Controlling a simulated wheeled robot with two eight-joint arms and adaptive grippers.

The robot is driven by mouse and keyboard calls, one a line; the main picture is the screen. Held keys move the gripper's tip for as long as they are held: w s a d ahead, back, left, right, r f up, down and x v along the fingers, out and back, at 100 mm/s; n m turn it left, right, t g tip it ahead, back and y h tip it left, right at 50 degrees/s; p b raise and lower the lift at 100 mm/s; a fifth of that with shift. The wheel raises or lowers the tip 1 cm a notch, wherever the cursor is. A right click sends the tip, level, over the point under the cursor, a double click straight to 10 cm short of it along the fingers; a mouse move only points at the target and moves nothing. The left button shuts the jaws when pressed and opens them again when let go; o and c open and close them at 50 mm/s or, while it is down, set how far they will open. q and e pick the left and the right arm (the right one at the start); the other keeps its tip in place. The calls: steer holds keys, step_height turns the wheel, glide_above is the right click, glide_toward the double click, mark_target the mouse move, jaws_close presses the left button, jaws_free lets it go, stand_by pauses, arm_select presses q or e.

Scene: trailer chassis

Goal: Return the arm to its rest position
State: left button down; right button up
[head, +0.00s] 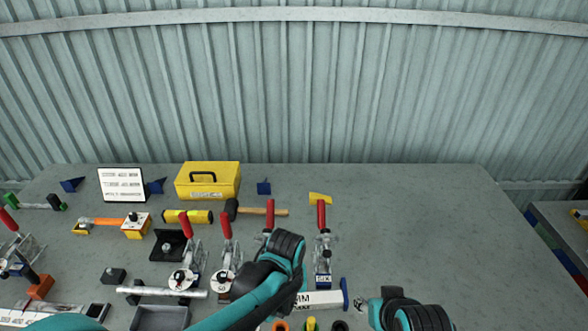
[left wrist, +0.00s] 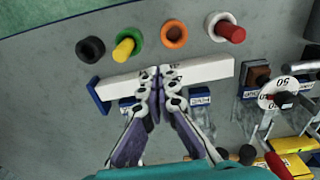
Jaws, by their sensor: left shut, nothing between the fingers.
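My left arm reaches in from the bottom left of the head view, its black wrist over the bench, and hides its own gripper there. In the left wrist view my left gripper (left wrist: 158,75) is shut and empty, its fingertips together over the middle of a white bar with blue ends (left wrist: 210,72). Any contact with the bar is unclear. The bar (head: 320,299) is partly hidden by my left arm in the head view. My right arm shows at the bottom right, with a small grey part of what looks like its gripper (head: 360,303); its jaw state is unclear.
Toggle clamps with red handles (head: 323,240) stand close around my left wrist. Coloured rings (left wrist: 174,35) lie beside the bar. A yellow toolbox (head: 208,182), a hammer (head: 258,211) and a sign (head: 122,185) are farther back. The bench's right side (head: 440,230) is clear.

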arm_select(q)
steer(key=s+a+r+t+b, duration=0.1)
steer(key=s+a+r+t, duration=0.2)
steer(key=a, duration=0.5)
steer(key=s+a+r+t+b, duration=0.1)
steer(key=s+a+r+t, duration=0.1)
steer(key=a+r, duration=0.3)
steer(key=a+t, duration=0.1)
steer(key=a, duration=0.2)
steer(key=shift+s+a+t, duration=0.3)
steer(key=shift+s+a, duration=0.1)
